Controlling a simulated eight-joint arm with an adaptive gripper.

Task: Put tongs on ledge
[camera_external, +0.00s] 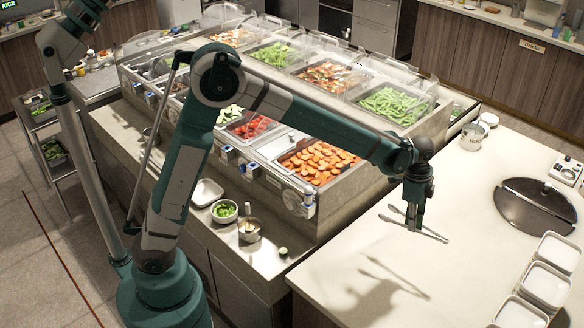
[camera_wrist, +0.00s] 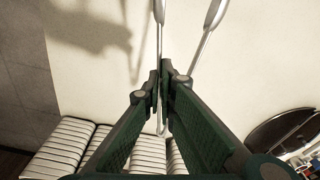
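The silver tongs (camera_external: 432,234) are at my gripper (camera_external: 413,224) over the pale counter on the right, with their arms spread apart. In the wrist view the tongs (camera_wrist: 207,42) run up from between the fingers to the top edge. My gripper (camera_wrist: 161,85) has its fingertips nearly together with a metal part of the tongs between them; it looks shut on them. The fingers hide part of the tongs. I cannot tell whether the tongs touch the counter. No ledge is clearly marked; a raised rim (camera_external: 345,208) runs along the food station.
White square dishes (camera_external: 545,285) stand in stacks at the counter's right front. A round dark lid (camera_external: 536,210) lies behind them, and a metal pot (camera_external: 473,136) stands at the back. The food station (camera_external: 325,212) is left of my gripper. The counter's front middle is clear.

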